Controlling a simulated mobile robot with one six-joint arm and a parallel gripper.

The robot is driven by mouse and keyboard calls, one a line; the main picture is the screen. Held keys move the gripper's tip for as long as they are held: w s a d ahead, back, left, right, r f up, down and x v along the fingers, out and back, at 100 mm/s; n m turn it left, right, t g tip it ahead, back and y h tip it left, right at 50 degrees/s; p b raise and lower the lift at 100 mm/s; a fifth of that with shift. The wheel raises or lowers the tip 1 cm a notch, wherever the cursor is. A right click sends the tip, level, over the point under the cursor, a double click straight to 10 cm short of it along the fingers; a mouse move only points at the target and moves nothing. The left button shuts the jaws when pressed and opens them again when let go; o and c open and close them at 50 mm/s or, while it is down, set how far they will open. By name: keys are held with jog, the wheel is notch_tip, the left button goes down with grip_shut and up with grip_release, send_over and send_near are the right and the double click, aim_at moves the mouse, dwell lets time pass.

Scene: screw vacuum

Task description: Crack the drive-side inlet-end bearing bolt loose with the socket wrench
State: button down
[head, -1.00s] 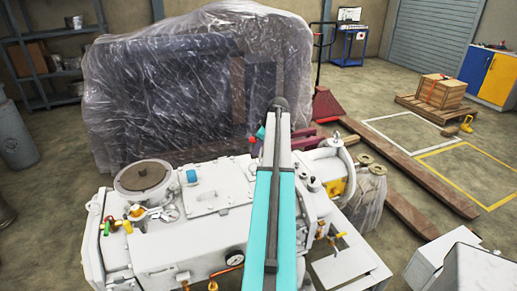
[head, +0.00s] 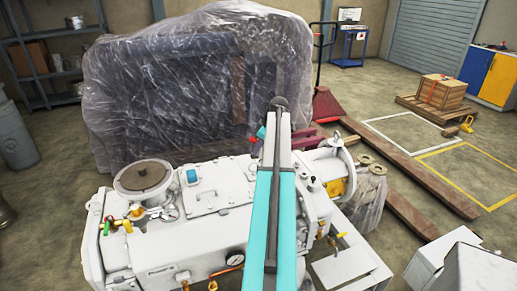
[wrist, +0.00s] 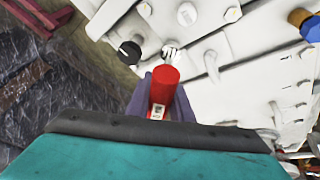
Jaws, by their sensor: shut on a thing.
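My gripper (wrist: 161,100) is shut on a red cylindrical tool (wrist: 164,88) with a small pale label, apparently the socket wrench. A bright metal piece (wrist: 170,51) shows just past the red end, against the white pump (wrist: 225,45). I cannot tell whether it is the socket or a bolt, or whether the tool is seated. In the head view, a teal part of my gripper and a small red part (head: 252,140) show at the far side of the pump (head: 190,235). My arm covers much of that area. The bearing bolt cannot be singled out.
A black round cap (wrist: 130,52) sits close left of the tool. Several bolt heads and a blue-and-brass fitting (wrist: 303,24) are on the pump. A plastic-wrapped machine (head: 190,80) stands close behind.

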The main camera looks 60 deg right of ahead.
jog(key=shift+f+b, duration=0.35)
jog(key=shift+f, duration=0.25)
dwell(0.6)
jog(key=shift+w+a+n+y, duration=0.15)
jog(key=shift+n+y, duration=0.45)
jog(key=shift+n, duration=0.8)
jog(key=shift+r, duration=0.1)
jog(key=shift+r+p, duration=0.65)
jog(key=shift+r, duration=1.75)
jog(key=shift+r, duration=0.1)
